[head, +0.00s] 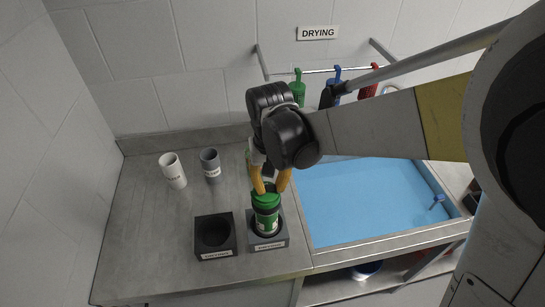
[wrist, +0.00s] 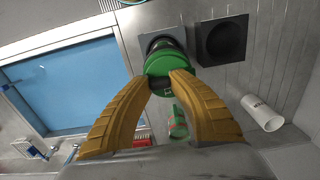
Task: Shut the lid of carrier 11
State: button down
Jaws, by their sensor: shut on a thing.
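A green carrier (head: 267,222) with a dark band and a white label stands upright in the right-hand dark block (head: 280,242). I cannot read a number on it. Its green lid (wrist: 160,63) is at the top, tilt unclear, with a dark part between my fingertips. My gripper (head: 270,190) comes down from above, its yellow fingers shut on the lid; the wrist view also shows this grip (wrist: 163,80). The fingers partly hide the lid, so I cannot tell whether it is fully seated.
An empty dark block (head: 214,237) stands just left. A white cup (head: 173,170) and a grey cup (head: 210,165) stand behind left. A blue-filled basin (head: 370,200) lies right. Green (head: 297,90), blue (head: 337,82) and red (head: 370,82) carriers hang on the wall rail under a DRYING sign (head: 317,33).

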aim_at(270, 186)
jog(key=c, duration=1.1)
grip_release()
jog(key=shift+c, duration=0.2)
notch_tip(270, 186, up, 12)
jog(key=s+d+f+m+t+b, duration=0.1)
jog(key=s+d+f+t+b, duration=0.2)
jog(key=d+f+b, duration=0.4)
jog(key=s+d+f+m+t+b, duration=0.1)
jog(key=s+d+f+t+b, duration=0.3)
jog(key=d+f+b, duration=0.4)
jog(key=s+d+f, duration=0.1)
jog(key=d, duration=0.6)
jog(key=shift+s+m, duration=0.3)
jog(key=shift+s, duration=0.1)
